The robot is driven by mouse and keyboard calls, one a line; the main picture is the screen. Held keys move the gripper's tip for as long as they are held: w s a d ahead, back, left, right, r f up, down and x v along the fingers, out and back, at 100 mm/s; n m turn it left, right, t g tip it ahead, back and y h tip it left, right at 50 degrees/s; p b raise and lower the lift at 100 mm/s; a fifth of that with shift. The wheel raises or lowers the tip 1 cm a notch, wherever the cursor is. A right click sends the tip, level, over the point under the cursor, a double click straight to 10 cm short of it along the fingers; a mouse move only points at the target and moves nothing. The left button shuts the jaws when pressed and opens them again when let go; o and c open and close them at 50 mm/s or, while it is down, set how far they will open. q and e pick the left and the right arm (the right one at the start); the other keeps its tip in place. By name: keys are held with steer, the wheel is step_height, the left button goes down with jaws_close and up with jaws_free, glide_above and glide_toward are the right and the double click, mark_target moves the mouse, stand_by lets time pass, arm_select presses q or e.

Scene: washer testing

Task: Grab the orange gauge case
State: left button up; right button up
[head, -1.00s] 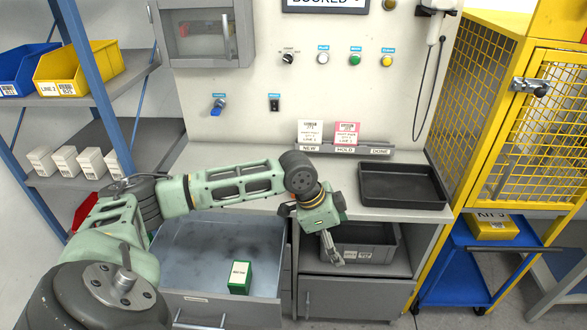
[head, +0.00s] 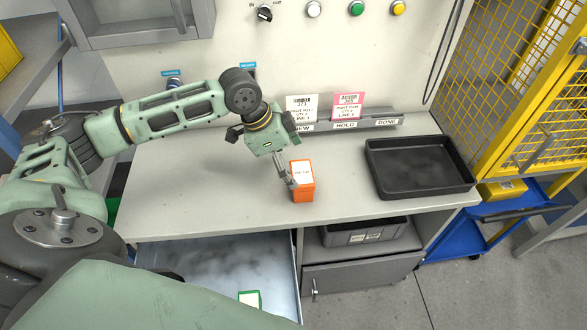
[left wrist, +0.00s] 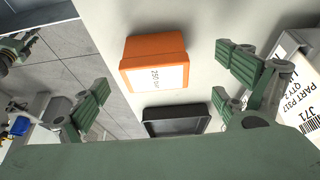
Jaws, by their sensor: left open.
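The orange gauge case (head: 303,194) stands on the light grey worktop near its front edge, with a white label on top. My left gripper (head: 285,172) is open at the case's left side in the head view, with a finger close to it. I cannot tell whether they touch. In the left wrist view the orange case (left wrist: 153,52) lies ahead between the spread green fingers of the left gripper (left wrist: 165,88), with its label reading about "250 bar". Nothing is between the pads.
A black tray (head: 419,192) lies on the worktop to the right. Paper cards stand in a rack marked with HOLD (head: 346,125) behind the case. Below are an open drawer (head: 200,262) with a green box (head: 249,299) and a grey bin (head: 362,233). The worktop's left part is clear.

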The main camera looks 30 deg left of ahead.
mark_target(297, 173)
arm_select(q)
steer(key=shift+w+d+f+p, duration=0.15)
steer(key=shift+d+f+p, duration=0.3)
steer(key=shift+d+f, duration=0.65)
steer(key=x, duration=0.2)
steer(key=p+x, duration=0.1)
steer(key=shift+w+a+f, duration=0.1)
steer(key=shift+a+f, duration=0.1)
steer(key=shift+f, duration=0.25)
steer(key=shift+d+f, duration=0.1)
steer(key=shift+f, duration=0.15)
steer(key=shift+c, duration=0.3)
steer(key=c, duration=1.3)
steer(key=shift+w, duration=0.1)
steer(key=shift+c, duration=0.4)
arm_select(e)
steer(key=shift+s+d+r, duration=0.25)
steer(key=shift+s+r, duration=0.05)
steer(key=shift+r, duration=0.2)
steer(key=shift+s+d+r, duration=0.2)
steer(key=shift+s+r, duration=0.05)
steer(key=shift+r, duration=0.2)
arm_select(q)
steer(key=shift+r, duration=0.1)
